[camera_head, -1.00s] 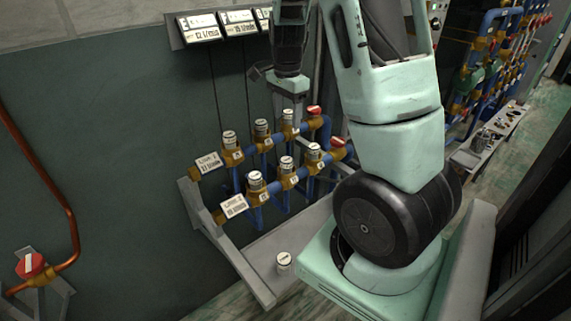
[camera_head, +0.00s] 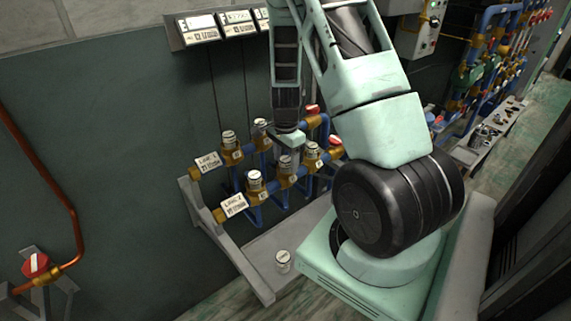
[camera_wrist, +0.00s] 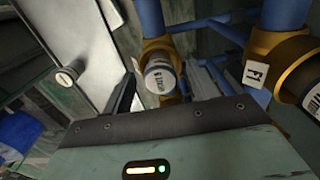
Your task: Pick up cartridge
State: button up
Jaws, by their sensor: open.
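Several white-topped cartridges stand in brass fittings on two pipe rows. In the head view, one cartridge (camera_head: 285,164) of the front row is just below my gripper (camera_head: 289,142), and another cartridge (camera_head: 254,180) is to its left. A loose cartridge (camera_head: 283,261) stands on the rack's grey base. In the wrist view, a cartridge with a printed label (camera_wrist: 160,77) sits in its fitting just ahead of my gripper, right of a dark finger. My gripper is open and empty. The loose cartridge (camera_wrist: 68,78) shows at the left. My fingertips are mostly hidden in the head view.
Labels for two lines hang at the left ends of the blue pipes (camera_head: 235,205). Red valve knobs (camera_head: 335,141) stand at the right ends. Display panels (camera_head: 238,22) are on the wall above. A copper pipe with a red valve (camera_head: 36,264) is at the far left.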

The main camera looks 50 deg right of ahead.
jog(key=shift+f, duration=0.35)
jog(key=c, duration=1.1)
